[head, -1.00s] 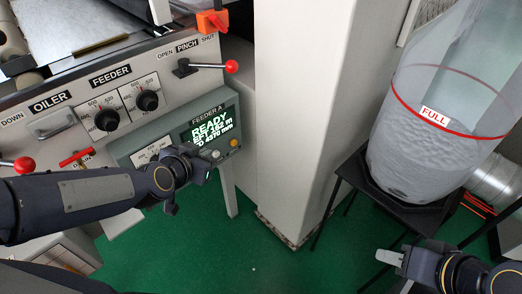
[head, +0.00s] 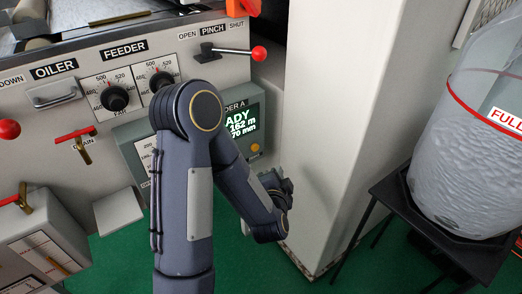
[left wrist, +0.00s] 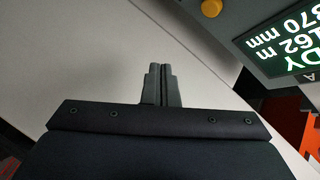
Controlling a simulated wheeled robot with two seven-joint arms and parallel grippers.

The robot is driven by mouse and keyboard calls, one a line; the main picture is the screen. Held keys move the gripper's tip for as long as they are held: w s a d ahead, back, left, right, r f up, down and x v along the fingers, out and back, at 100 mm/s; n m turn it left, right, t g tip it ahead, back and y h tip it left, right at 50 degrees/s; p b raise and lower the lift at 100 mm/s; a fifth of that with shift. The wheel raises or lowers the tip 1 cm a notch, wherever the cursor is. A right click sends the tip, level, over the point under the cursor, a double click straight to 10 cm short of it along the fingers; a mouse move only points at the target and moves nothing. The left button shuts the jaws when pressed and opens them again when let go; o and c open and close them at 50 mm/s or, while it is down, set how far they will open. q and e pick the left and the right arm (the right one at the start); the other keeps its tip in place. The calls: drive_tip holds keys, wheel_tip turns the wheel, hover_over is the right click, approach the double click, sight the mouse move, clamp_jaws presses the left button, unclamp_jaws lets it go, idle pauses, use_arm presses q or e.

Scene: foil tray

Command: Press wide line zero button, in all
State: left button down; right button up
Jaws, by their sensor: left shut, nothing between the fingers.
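The Feeder A panel (head: 133,146) has a dark display (head: 243,122) with green-white text, partly covered by my left arm. A yellow button (head: 254,147) shows below the display; it also shows at the top of the left wrist view (left wrist: 212,8), beside the upside-down display (left wrist: 285,40). No other button on the panel shows now; my arm covers part of that area. My left gripper (head: 284,188) is to the lower right of the panel, apart from the yellow button. Its fingers (left wrist: 160,85) are shut and empty. My right gripper is out of view.
A pale column (head: 335,120) stands right of the panel. A clear bin marked FULL (head: 455,150) sits on a black stand (head: 455,245). A red-knobbed pinch lever (head: 259,53) sticks out above the panel. Two feeder dials (head: 116,98) are at left.

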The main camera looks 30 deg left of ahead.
sight(255, 147)
use_arm(q)
drive_tip(key=w+a, duration=0.3)
drive_tip(key=a, duration=0.5)
drive_tip(key=shift+w+p, duration=0.2)
drive_tip(key=shift+p, duration=0.2)
drive_tip(key=shift+a, duration=0.1)
idle(1.8)
drive_tip(key=shift+w+a, duration=0.15)
drive_tip(key=shift+a, duration=0.2)
drive_tip(key=shift+w+a+b, duration=0.15)
drive_tip(key=shift+a+b, duration=0.15)
drive_tip(key=shift+a, duration=0.15)
idle(0.5)
idle(0.3)
drive_tip(key=shift+s+d, duration=0.35)
drive_tip(key=shift+d, duration=0.45)
